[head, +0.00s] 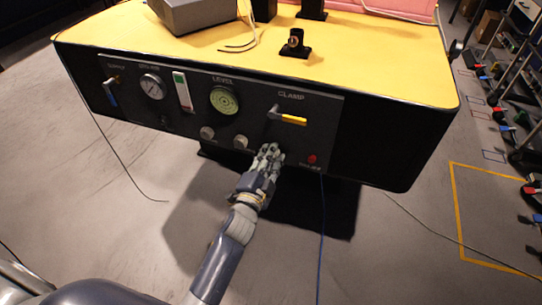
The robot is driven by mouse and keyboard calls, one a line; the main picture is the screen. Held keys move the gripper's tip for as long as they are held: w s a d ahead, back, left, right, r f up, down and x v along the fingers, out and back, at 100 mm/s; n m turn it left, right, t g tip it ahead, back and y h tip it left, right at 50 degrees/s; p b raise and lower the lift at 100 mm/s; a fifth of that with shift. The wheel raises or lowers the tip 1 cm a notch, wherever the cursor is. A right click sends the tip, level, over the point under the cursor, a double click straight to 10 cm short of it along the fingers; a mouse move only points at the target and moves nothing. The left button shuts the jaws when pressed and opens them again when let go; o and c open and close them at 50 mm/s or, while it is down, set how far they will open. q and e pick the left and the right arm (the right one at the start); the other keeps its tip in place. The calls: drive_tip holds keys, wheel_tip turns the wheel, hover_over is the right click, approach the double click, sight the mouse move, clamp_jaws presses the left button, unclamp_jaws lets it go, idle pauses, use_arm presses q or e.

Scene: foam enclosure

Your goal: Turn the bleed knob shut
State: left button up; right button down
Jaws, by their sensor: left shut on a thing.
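The black control panel (175,112) is on the front of a yellow-topped bench. Two small grey round knobs show low on it, a left knob (207,132) and a right knob (240,142). Any label at these knobs is too small to read. My left gripper (269,153) reaches up from below to the panel's lower edge, just right of the right knob and below the clamp lever. It is shut on a small knob-like part, which its fingers hide almost fully. I cannot read which knob this is. My right gripper is not in view.
Near the left gripper are the yellow clamp lever (290,119) and a red button (312,159). The green level dial (223,100), a white gauge (153,87) and a blue lever (111,93) are further left. A blue cable (322,220) hangs below. Floor in front is mostly clear.

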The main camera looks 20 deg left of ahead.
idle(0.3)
use_arm(q)
drive_tip(key=o, duration=1.1)
drive_tip(key=shift+c, duration=0.2)
drive_tip(key=s, duration=1.2)
drive_tip(key=shift+a, duration=0.2)
